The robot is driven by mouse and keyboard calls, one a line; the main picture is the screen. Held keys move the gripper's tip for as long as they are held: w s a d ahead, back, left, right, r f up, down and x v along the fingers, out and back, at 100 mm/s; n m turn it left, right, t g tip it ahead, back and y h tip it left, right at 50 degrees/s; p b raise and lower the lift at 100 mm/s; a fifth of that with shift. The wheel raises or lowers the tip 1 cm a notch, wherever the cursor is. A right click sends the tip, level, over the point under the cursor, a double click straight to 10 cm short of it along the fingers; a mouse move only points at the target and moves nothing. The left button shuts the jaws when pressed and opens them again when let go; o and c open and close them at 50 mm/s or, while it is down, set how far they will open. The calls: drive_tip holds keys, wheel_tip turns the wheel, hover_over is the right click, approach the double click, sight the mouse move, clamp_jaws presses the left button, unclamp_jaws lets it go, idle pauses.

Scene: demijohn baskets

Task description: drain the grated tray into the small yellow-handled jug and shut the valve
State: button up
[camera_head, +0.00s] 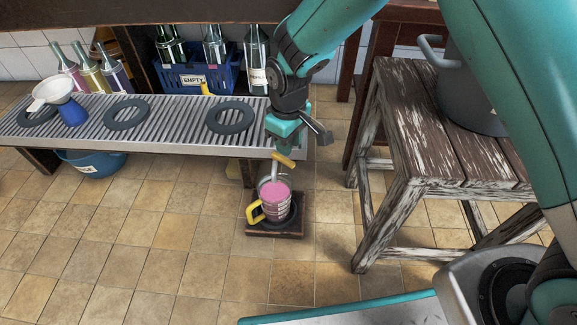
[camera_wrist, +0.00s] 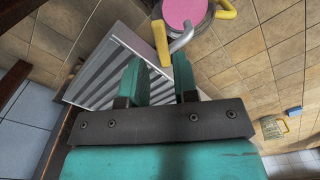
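The grated tray (camera_head: 170,132) is a long grey slatted bench-top with dark rings on it. At its right end, a valve with a yellow lever (camera_head: 284,159) and a grey spout (camera_head: 275,172) points down at the yellow-handled jug (camera_head: 275,202). The jug stands upright, with pink liquid near its rim. My gripper (camera_head: 284,143) is open and empty just above the lever. In the wrist view, its teal fingers (camera_wrist: 158,78) are apart, and the lever (camera_wrist: 160,43) lies beyond their tips. The jug's pink surface (camera_wrist: 183,10) shows past the spout. I cannot tell whether liquid is flowing.
The jug is on a low brown stand (camera_head: 260,230). A worn wooden table (camera_head: 405,110) bearing a grey pot (camera_head: 470,85) is close on the right. A funnel (camera_head: 54,92) sits on the tray's left end. A blue crate (camera_head: 185,80) is behind. The tiled floor in front is clear.

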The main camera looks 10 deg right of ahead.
sight(290, 160)
wheel_tip(290, 160, down, 6)
drive_tip(key=b, duration=0.2)
drive_tip(key=shift+r+b, duration=0.15)
drive_tip(key=shift+b, duration=0.15)
clamp_jaws()
drive_tip(key=p, duration=0.1)
drive_tip(key=n+p, duration=0.1)
drive_tip(key=p, duration=0.1)
drive_tip(key=shift+w+d+r, duration=0.1)
drive_tip(key=shift+d+r, duration=0.05)
drive_tip(key=shift+r, duration=0.25)
drive_tip(key=shift+w+d+f+n+p, duration=0.1)
drive_tip(key=shift+w+d+n+p, duration=0.1)
drive_tip(key=shift+n+p, duration=0.6)
drive_tip(key=shift+w+f, duration=0.1)
drive_tip(key=shift+f, duration=0.15)
unclamp_jaws()
